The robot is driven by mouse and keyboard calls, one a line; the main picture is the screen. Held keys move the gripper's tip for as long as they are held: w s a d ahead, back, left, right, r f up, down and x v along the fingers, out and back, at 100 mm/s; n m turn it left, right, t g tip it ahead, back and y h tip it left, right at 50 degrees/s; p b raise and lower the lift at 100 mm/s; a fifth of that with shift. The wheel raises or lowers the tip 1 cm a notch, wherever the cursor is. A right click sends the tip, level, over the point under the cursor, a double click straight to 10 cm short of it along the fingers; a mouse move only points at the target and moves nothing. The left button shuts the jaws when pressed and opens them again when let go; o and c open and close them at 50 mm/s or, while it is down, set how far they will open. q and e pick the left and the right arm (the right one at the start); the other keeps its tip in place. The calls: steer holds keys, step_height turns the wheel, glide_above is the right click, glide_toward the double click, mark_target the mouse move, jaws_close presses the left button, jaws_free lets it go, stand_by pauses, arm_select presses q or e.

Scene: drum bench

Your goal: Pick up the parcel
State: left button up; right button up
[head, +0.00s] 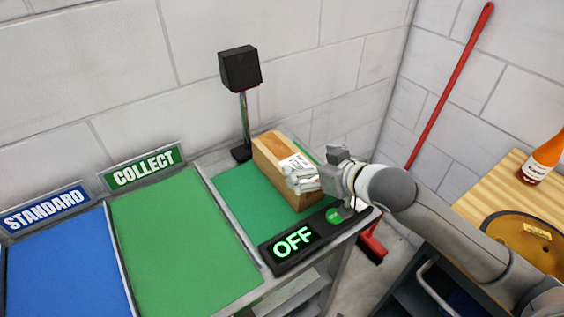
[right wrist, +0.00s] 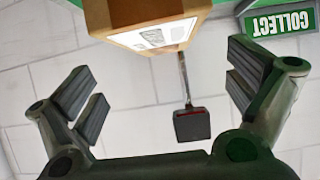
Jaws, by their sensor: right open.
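The parcel (head: 270,157) is a long brown box with a white label on it. It lies on the green mat (head: 236,199) at the right end of the bench, behind the display. My right gripper (head: 300,180) is over the parcel's near right part in the head view and hides some of it. In the right wrist view the parcel (right wrist: 128,14) shows at the top, between and beyond the two spread fingers (right wrist: 158,92). The gripper is open, with nothing between its pads. My left gripper is not in view.
A display reading OFF (head: 293,241) edges the mat's front. A black scanner head on a post (head: 240,70) stands behind the parcel. Green COLLECT (head: 180,240) and blue STANDARD (head: 65,265) areas lie left. A wooden-topped cart (head: 497,196) and red broom (head: 440,95) are right.

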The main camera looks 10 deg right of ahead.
mark_target(289, 158)
steer(key=shift+w+a+f, duration=0.2)
steer(key=shift+w+a, duration=0.05)
steer(key=shift+w, duration=0.2)
steer(key=shift+w+a+f, duration=0.2)
steer(key=shift+w+f, duration=0.2)
steer(key=shift+w, duration=0.2)
steer(key=shift+w+a+f, duration=0.1)
steer(key=shift+w+f, duration=0.1)
steer(key=shift+w, duration=0.1)
steer(key=p+x, duration=0.1)
steer(key=x, duration=0.3)
steer(key=shift+w+a+r+p, duration=0.1)
steer(key=shift+w+r+p, duration=0.05)
steer(key=shift+w+p, duration=0.15)
steer(key=shift+w+a+f, duration=0.2)
steer(key=shift+w+f, duration=0.15)
steer(key=shift+w, duration=0.05)
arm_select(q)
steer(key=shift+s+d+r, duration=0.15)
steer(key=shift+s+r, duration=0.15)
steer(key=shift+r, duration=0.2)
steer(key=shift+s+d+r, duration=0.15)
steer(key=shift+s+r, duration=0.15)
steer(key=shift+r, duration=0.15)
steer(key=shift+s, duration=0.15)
arm_select(e)
steer(key=shift+c, duration=0.3)
